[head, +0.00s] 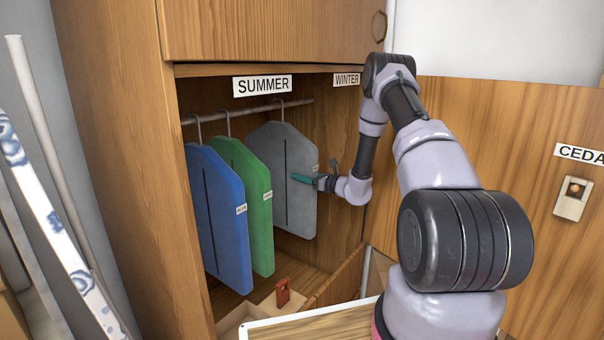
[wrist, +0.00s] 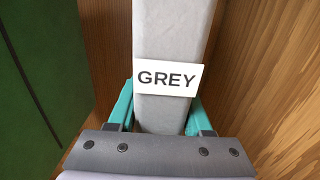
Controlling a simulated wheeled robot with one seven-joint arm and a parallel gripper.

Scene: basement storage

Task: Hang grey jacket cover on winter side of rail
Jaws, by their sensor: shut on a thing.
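The grey jacket cover (head: 281,180) is upright in the wardrobe, right of the green cover. Its hook shows at the rail (head: 250,109), below the right end of the SUMMER sign (head: 262,85); I cannot tell if the rail bears its weight. The WINTER sign (head: 346,79) is further right. My gripper (head: 302,178) is shut on the right edge of the grey cover. In the wrist view its teal fingers (wrist: 160,118) are on both sides of the cover, just below the GREY label (wrist: 168,78).
A blue cover (head: 218,220) and a green cover (head: 248,200) hang to the left. The wardrobe's right inner wall is close to my gripper. A small red-brown tag-like piece (head: 283,291) stands below. Free rail lies right of the grey cover.

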